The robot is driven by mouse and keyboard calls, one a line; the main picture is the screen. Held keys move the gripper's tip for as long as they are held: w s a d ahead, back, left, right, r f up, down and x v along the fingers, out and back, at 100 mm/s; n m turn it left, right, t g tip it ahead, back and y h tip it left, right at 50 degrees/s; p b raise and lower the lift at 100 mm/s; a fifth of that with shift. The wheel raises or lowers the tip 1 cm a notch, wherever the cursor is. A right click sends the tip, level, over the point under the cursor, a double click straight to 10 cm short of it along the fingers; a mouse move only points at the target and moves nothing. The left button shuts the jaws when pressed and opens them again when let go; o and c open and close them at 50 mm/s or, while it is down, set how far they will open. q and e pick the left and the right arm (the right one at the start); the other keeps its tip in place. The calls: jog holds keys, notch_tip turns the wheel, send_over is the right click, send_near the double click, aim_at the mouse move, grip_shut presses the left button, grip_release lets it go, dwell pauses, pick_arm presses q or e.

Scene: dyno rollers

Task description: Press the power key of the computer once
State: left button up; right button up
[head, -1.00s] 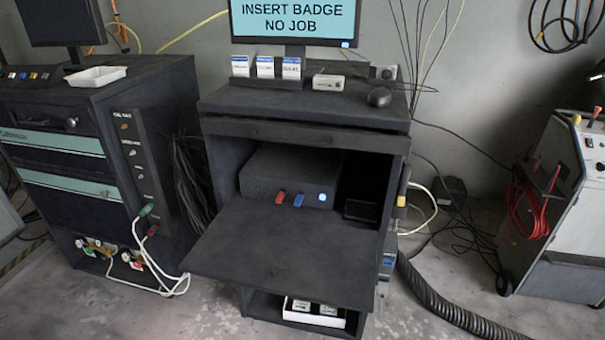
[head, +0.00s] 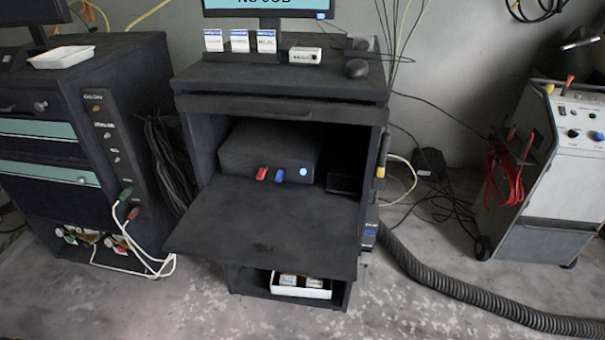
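The computer (head: 255,152) is a dark box inside the open compartment of the black cabinet (head: 280,88). Its front face carries a round, lit blue-white button (head: 303,172) at the right, which looks like the power key. A red plug (head: 262,173) and a blue plug (head: 279,175) stick out of the front to the left of the button. The monitor (head: 268,8) on top of the cabinet is lit cyan, its text mostly cut off. Neither of my grippers is in view.
A fold-down shelf (head: 265,225) juts out in front of the computer. A white tray (head: 300,289) sits in the lower compartment. Another dark cabinet (head: 60,120) stands at left, a wheeled machine (head: 555,170) at right. A ribbed hose (head: 450,285) lies on the floor.

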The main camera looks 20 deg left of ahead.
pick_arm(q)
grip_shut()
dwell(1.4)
